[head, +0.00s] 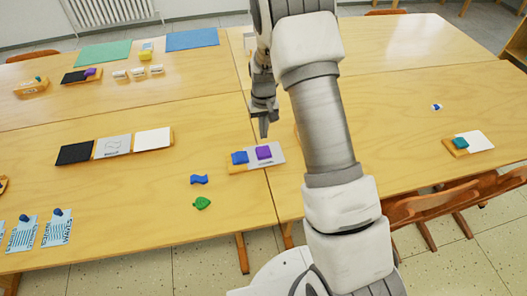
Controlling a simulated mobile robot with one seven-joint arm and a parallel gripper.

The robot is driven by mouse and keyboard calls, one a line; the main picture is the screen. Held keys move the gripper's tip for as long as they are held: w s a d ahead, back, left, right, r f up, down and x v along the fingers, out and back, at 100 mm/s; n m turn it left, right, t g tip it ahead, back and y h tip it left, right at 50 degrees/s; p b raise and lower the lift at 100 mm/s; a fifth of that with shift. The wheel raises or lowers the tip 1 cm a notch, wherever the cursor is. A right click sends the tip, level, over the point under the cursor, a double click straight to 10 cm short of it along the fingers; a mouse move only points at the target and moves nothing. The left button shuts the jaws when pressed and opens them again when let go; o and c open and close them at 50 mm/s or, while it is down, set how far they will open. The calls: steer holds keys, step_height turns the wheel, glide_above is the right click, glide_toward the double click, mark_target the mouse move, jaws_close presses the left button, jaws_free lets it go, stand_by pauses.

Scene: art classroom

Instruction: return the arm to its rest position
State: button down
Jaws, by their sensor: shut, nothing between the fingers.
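My arm rises from the bottom right of the head view and bends over the tables, covering part of them. My gripper (264,130) points down with its fingers together and nothing in them. It is in the air, apart from the things below. Just below it in the picture is a tray (238,168) with a grey plate. A blue piece (240,157) and a purple piece (264,152) lie on that tray.
A blue wavy piece (199,179) and a green leaf-shaped piece (202,203) lie loose on the left table. A three-panel board (113,147) lies left of them. A tray (453,147) stands at right. Wooden chairs (405,208) stand at the right table's front edge.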

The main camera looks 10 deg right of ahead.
steer(key=s+r+t, duration=0.1)
steer(key=s+r, duration=0.4)
steer(key=r, duration=0.6)
steer(key=s+r+t, duration=0.2)
steer(key=s+r, duration=0.3)
steer(key=r, duration=0.6)
steer(key=s+r+t, duration=0.1)
steer(key=s+r, duration=0.2)
steer(key=s, duration=0.6)
steer(key=s+r+t, duration=0.1)
steer(key=s+r, duration=0.3)
steer(key=s, duration=0.5)
steer(key=shift+s+r+t, duration=0.2)
steer(key=shift+r+t, duration=0.1)
